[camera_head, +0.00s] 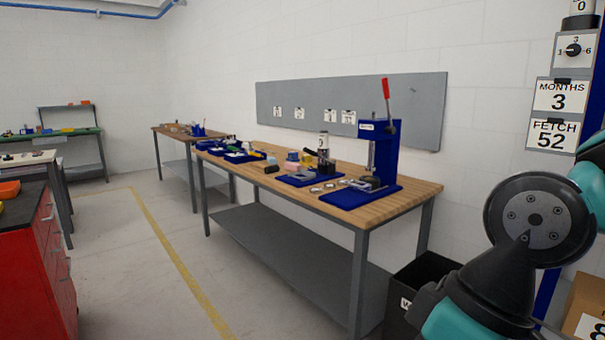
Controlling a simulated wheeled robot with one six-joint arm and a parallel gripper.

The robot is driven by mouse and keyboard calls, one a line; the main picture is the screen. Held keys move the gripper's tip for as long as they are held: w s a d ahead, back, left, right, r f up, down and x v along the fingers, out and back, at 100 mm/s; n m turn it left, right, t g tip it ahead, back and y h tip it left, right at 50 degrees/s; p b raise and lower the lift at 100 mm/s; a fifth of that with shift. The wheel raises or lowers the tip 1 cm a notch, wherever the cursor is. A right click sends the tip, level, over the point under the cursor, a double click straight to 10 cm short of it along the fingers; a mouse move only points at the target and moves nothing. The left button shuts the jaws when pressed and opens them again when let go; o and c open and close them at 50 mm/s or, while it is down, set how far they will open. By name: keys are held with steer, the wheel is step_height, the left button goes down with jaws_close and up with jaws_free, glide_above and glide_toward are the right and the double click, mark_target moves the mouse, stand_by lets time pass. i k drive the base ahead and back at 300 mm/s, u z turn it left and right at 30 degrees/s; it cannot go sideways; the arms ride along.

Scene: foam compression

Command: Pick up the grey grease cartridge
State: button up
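I cannot make out the grey grease cartridge for certain. A pale upright cylinder (323,143) with a dark mark stands on the wooden workbench (408,191), left of the blue press (384,150) with the red lever. It is too small in the head view to tell whether it is the cartridge. Part of my own arm, dark and teal, fills the lower right of the head view, well in front of the bench. My gripper is not in view.
Blue trays (230,151) and small items crowd the bench's left and middle. A black bin (425,273) stands by its right end, a cardboard box (585,310) farther right. A red cabinet (55,260) is at left. The floor between is clear.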

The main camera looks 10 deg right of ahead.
mark_target(323, 136)
steer(key=u, duration=0.4)
steer(key=i, duration=1.45)
steer(key=u, duration=0.3)
steer(key=i, duration=2.05)
steer(key=z, duration=0.95)
steer(key=i, duration=1.15)
steer(key=z, duration=0.55)
